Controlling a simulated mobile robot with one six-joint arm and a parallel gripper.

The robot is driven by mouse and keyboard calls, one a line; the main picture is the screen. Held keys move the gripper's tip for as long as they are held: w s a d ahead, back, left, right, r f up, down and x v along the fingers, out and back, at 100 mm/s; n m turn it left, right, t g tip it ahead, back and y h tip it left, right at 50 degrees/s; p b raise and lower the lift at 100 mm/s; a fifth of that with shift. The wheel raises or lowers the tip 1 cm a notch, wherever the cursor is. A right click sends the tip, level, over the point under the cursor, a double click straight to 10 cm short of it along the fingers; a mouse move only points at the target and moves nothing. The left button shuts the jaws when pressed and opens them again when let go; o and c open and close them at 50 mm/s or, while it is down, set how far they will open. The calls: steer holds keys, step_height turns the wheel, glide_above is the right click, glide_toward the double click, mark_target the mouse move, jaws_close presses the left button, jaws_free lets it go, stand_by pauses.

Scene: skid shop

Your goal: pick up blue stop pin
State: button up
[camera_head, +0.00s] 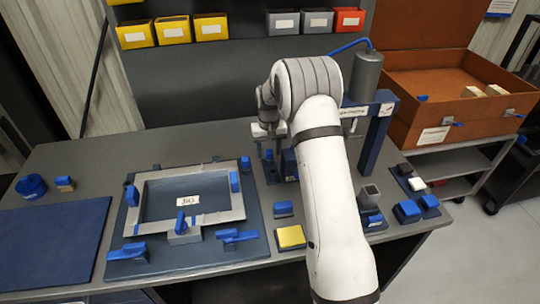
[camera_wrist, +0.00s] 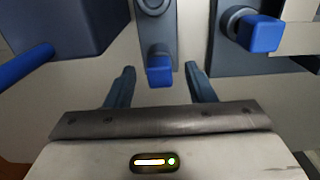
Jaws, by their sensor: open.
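My gripper (camera_wrist: 160,68) is open in the wrist view, with its two dark blue fingers apart and nothing visibly held. A blue-ended piece (camera_wrist: 159,72) on a grey strip shows between and beyond the fingertips. It may be the blue stop pin, but I cannot tell for sure. A larger blue block-shaped end (camera_wrist: 260,34) shows at the upper right. In the head view my gripper (camera_head: 268,140) is over the bench, right of the jig frame (camera_head: 190,175), partly hidden by my arm. A small blue piece (camera_head: 245,163) stands at the jig's back right corner.
A press with a grey cylinder (camera_head: 367,75) stands behind my arm. A yellow-topped block (camera_head: 291,237) and blue-topped blocks (camera_head: 407,211) sit near the front edge. Yellow bins (camera_head: 172,31) line the back. A blue mat (camera_head: 50,245) lies bare at the left.

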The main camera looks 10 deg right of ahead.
steer(key=c, duration=1.1)
steer(key=shift+o, duration=0.2)
